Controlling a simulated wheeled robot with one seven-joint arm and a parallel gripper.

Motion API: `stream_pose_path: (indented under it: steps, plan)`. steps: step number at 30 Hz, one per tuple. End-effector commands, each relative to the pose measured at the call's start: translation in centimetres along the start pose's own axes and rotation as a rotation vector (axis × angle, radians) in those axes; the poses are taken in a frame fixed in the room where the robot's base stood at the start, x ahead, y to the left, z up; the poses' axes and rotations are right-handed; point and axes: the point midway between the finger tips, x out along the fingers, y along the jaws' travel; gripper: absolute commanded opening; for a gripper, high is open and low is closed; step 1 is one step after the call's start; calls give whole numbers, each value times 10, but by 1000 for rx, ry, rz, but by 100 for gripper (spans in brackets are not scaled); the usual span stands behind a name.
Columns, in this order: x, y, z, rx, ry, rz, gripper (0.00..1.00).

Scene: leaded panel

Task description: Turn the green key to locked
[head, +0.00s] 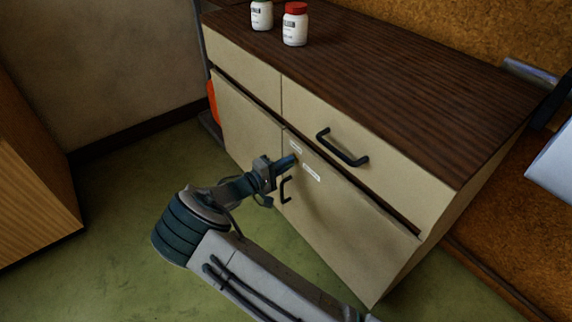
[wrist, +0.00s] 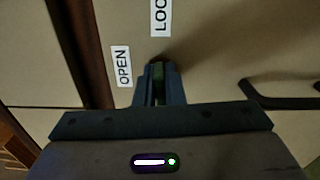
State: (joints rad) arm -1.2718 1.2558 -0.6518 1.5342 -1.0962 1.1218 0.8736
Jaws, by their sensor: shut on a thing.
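The green key (wrist: 160,88) shows as a thin greenish strip between my gripper's fingers in the wrist view. My gripper (wrist: 160,84) is shut on it, up against the cabinet door (wrist: 215,40). In the head view my gripper (head: 290,161) reaches the upper edge of the right-hand door, and the key is hidden there. A label reading OPEN (wrist: 122,66) is left of the fingers. A partly cut-off label beginning LOC (wrist: 160,17) is above them. The key's exact angle is hard to tell.
A black door handle (head: 285,190) is close below my gripper, and a black drawer handle (head: 342,149) is above right. A red-capped bottle (head: 295,27) and a green-capped bottle (head: 262,14) stand on the wooden top (head: 400,85). The green floor (head: 115,215) at left is clear.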

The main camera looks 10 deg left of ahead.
Motion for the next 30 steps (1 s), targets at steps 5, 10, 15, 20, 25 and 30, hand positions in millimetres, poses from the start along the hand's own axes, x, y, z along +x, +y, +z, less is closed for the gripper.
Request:
stream_pose_path:
  steps: [5, 10, 15, 20, 25, 30]
  plan:
    - [0, 0, -1, 27, 3, -1, 0]
    - [0, 0, -1, 33, 3, -1, 0]
    - [-1, 0, -1, 32, 3, -1, 0]
    - [0, 0, -1, 31, 2, -1, 31]
    - [0, 0, 0, 31, 1, -1, 31]
    - [-3, 0, 0, 31, 1, -1, 31]
